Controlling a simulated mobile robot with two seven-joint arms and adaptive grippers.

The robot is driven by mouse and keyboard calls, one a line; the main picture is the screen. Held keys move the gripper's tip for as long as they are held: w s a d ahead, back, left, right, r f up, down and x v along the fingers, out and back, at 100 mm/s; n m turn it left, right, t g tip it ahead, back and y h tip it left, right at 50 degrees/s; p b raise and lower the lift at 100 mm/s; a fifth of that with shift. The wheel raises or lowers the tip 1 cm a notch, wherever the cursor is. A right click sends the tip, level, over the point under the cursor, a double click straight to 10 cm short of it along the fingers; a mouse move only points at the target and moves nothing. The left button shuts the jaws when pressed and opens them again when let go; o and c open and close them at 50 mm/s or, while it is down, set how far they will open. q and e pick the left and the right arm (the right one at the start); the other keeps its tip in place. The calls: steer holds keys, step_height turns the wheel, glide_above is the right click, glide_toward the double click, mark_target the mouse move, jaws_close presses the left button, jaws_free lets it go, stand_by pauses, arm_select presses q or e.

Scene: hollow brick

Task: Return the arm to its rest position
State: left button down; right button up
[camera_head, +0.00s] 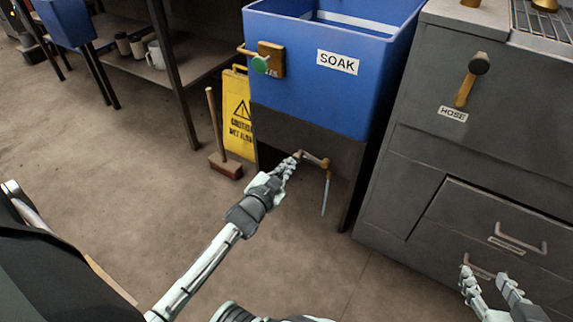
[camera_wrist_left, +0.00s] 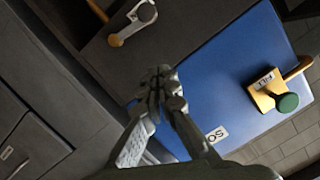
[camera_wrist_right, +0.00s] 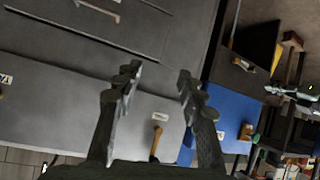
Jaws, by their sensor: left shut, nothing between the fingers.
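My left gripper (camera_head: 291,165) is in front of the blue SOAK tub (camera_head: 290,75), below its rim, with its fingers together and empty. In the left wrist view the closed fingers (camera_wrist_left: 160,82) show against the tub's blue wall. In the head view the fingertips overlap the end of a brownish drain pipe (camera_head: 316,160) under the tub; I cannot tell whether they touch. My right gripper (camera_head: 485,277) is at the lower right, before the cabinet drawers. Its fingers are apart and empty in the right wrist view (camera_wrist_right: 157,85).
A grey cabinet (camera_head: 400,185) with drawers and a HOSE lever (camera_head: 470,82) stands right of the tub. A green-knobbed valve (camera_head: 261,64) is on the tub's front. A yellow wet-floor sign (camera_head: 237,115) and a broom (camera_head: 226,165) stand left.

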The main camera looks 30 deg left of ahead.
arm_select(q)
steer(key=shift+s+r, duration=0.1)
steer(key=shift+s, duration=0.25)
arm_select(e)
steer(key=shift+s+d+f, duration=0.2)
steer(key=shift+f, duration=0.05)
arm_select(q)
steer(key=s+d+f+n+g+p, duration=0.1)
steer(key=s+g, duration=0.5)
steer(key=s, duration=0.7)
steer(key=s+d+f+n+g+p, duration=0.2)
steer(key=s+g+p, duration=0.4)
steer(key=s, duration=0.7)
steer(key=shift+f+g, duration=0.3)
steer(key=shift+f, duration=0.45)
arm_select(e)
steer(key=s+d+f+g+h, duration=0.1)
steer(key=s+d+f+g, duration=0.3)
steer(key=f, duration=0.4)
steer(key=s+d+f+m+g+h, duration=0.1)
steer(key=s+d+f+g, duration=0.3)
steer(key=f, duration=0.4)
steer(key=shift+s+d+f+h, duration=0.15)
steer(key=shift+s+d+h, duration=0.35)
steer(key=shift+s+d, duration=0.35)
